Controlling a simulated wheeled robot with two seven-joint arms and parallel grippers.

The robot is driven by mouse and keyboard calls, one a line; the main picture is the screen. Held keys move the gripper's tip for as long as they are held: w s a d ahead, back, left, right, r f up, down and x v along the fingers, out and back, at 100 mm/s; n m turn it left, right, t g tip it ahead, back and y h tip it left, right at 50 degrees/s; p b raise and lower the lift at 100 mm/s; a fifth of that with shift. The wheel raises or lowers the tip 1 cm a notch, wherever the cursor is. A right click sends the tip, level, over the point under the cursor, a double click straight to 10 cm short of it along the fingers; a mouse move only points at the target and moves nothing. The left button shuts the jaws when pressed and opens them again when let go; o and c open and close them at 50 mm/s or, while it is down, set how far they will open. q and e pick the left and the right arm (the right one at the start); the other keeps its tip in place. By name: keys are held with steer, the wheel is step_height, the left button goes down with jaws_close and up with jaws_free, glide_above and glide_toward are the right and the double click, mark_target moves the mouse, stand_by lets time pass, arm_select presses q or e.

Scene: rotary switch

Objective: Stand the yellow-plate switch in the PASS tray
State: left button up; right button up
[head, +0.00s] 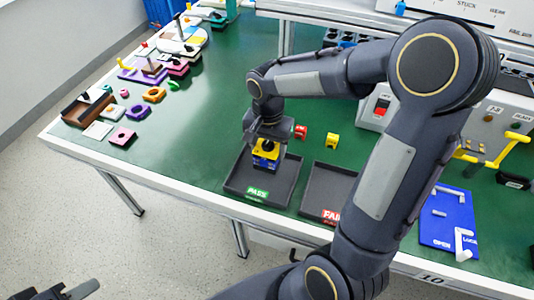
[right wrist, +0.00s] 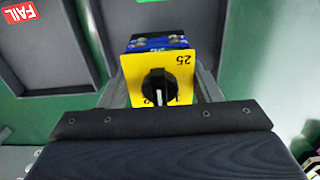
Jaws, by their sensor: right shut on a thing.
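The yellow-plate switch (head: 265,153) has a yellow face plate, a black knob and a blue body. My right gripper (head: 266,138) is shut on it, over the PASS tray (head: 233,185). I cannot tell whether the switch touches the tray floor. In the right wrist view the yellow plate (right wrist: 158,82) shows the number 25 and the black knob with a white pointer; the blue body with terminals is behind it. The PASS tray is dark with a green label. My left gripper (head: 82,290) is at the bottom left, away from the table; its jaws are not clear.
The FAIL tray (head: 318,198) stands right of the PASS tray. A blue board (head: 447,228) is at the right. Several coloured parts lie at the left; green table between is clear.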

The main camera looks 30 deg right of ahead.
steer(key=shift+w+f, duration=0.15)
steer(key=shift+f, duration=0.8)
steer(key=shift+w+f, duration=0.1)
steer(key=shift+f, duration=0.85)
steer(key=shift+f+b, duration=0.15)
steer(key=shift+b, duration=0.2)
steer(key=o, duration=0.6)
steer(key=shift+f, duration=0.1)
steer(key=o, duration=0.5)
